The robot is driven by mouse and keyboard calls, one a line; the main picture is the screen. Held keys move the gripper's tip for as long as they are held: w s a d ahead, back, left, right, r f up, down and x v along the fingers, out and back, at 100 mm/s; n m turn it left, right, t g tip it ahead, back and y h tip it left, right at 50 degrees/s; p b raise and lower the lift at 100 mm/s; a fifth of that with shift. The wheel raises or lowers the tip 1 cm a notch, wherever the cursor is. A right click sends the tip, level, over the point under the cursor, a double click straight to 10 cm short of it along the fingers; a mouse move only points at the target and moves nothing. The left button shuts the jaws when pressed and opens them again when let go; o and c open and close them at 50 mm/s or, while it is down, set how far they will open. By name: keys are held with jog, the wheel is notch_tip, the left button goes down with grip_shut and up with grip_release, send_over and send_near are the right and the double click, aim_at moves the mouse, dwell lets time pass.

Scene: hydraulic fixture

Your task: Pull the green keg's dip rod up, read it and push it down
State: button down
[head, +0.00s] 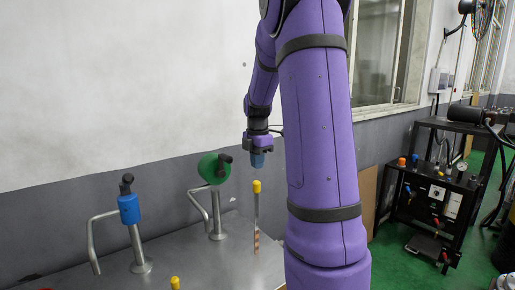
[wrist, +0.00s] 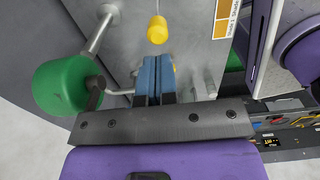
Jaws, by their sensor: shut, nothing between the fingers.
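The dip rod stands upright on the grey metal top, right of the green-headed tap (head: 213,168). Its yellow cap (head: 257,186) tops a bare shaft (head: 256,212), with reddish-brown and pale bands (head: 256,242) showing low down near the top surface. My gripper (head: 258,163) is shut and empty, just above the yellow cap and apart from it in the head view. In the wrist view, the blue fingers (wrist: 155,64) are together and the yellow cap (wrist: 157,30) is beyond their tips. The green head (wrist: 62,84) is at left there. No keg body is identifiable.
A blue-headed tap (head: 129,208) with a bent spout stands at left. Another yellow cap (head: 175,282) shows low at the front edge. The wall (head: 120,90) is close behind. A black equipment cart (head: 435,195) stands at right on the green floor.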

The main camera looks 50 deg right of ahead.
aim_at(258, 181)
jog(key=shift+f, duration=2.35)
notch_tip(258, 181, down, 24)
jog(key=shift+r, duration=0.1)
jog(key=shift+s+a+f, duration=0.1)
jog(key=shift+s+f, duration=0.1)
jog(key=shift+f, duration=0.05)
